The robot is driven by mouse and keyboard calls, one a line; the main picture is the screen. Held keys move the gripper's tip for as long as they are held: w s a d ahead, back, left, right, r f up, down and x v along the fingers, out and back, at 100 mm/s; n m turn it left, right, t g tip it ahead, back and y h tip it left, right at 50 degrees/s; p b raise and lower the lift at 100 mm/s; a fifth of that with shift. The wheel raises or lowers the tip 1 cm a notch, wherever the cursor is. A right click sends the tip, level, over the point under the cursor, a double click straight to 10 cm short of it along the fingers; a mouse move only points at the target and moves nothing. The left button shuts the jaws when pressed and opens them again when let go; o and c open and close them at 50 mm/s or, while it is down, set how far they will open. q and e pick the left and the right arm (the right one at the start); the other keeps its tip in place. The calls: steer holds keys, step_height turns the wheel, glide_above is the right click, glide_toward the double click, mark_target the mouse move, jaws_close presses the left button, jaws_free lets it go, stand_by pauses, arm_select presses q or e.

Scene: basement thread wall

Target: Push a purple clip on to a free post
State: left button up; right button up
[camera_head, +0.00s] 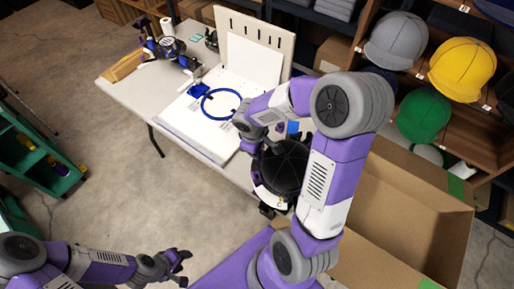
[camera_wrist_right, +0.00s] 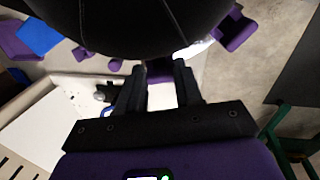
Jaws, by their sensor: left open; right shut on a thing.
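A black, seamed, cap-like dome (camera_head: 283,165) stands by the table's near edge in the head view. It fills the top of the right wrist view (camera_wrist_right: 130,22). My right gripper (camera_wrist_right: 168,70) is shut with its tips against the dome's lower edge; what it grips is hidden there. My right forearm partly covers the dome in the head view. Small purple pieces, perhaps clips, show left of the fingers (camera_wrist_right: 115,65) and right of the dome (camera_wrist_right: 235,30); I cannot tell whether they sit on posts. My left gripper (camera_head: 178,265) is open and empty over the floor, well away from the dome.
A pale table (camera_head: 140,85) bears a white slotted board (camera_head: 255,55) and a blue ring (camera_head: 220,104). An open cardboard box (camera_head: 400,215) stands right of my right arm. Shelves with grey, yellow and green (camera_head: 424,114) headgear stand behind.

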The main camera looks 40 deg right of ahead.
steer(key=o, duration=1.1)
steer(key=shift+c, duration=0.2)
steer(key=r+p, duration=0.1)
steer(key=r, duration=0.1)
steer(key=a+r, duration=0.1)
steer(key=r, duration=0.2)
steer(key=r+p, duration=0.1)
steer(key=r, duration=0.1)
steer(key=shift+s+a+r+p, duration=0.15)
steer(key=shift+s+r+p, duration=0.05)
steer(key=shift+r+p, duration=0.1)
